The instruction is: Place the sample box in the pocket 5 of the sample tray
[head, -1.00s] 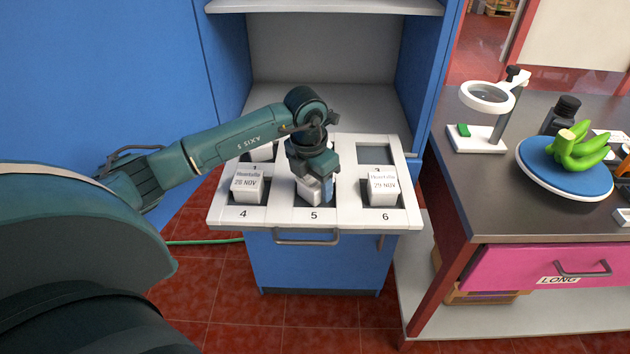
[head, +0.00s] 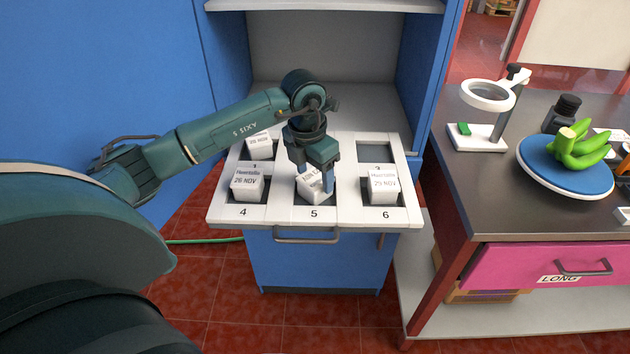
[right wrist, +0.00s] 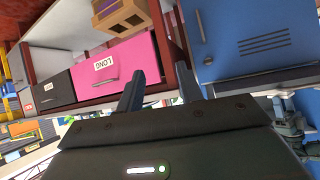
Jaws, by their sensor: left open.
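The white sample tray (head: 277,214) has numbered pockets and sits at the front of the blue cabinet. The sample box (head: 311,188), white with a dark printed label, is at pocket 5. It sits tilted and turned compared with its neighbours; whether it touches the pocket floor cannot be seen. My left gripper (head: 315,172) is open directly over the box, with a finger still beside its right side and hiding part of it. My right gripper (right wrist: 160,92) shows in the right wrist view, fingers apart and empty, away from the tray.
Labelled boxes stand in pocket 4 (head: 247,184), pocket 6 (head: 382,186) and pocket 1 (head: 259,145). Pocket 3 looks empty; pocket 2 is hidden behind my left arm. A counter at right holds a magnifier stand (head: 487,115) and green bananas (head: 580,147) on a blue plate.

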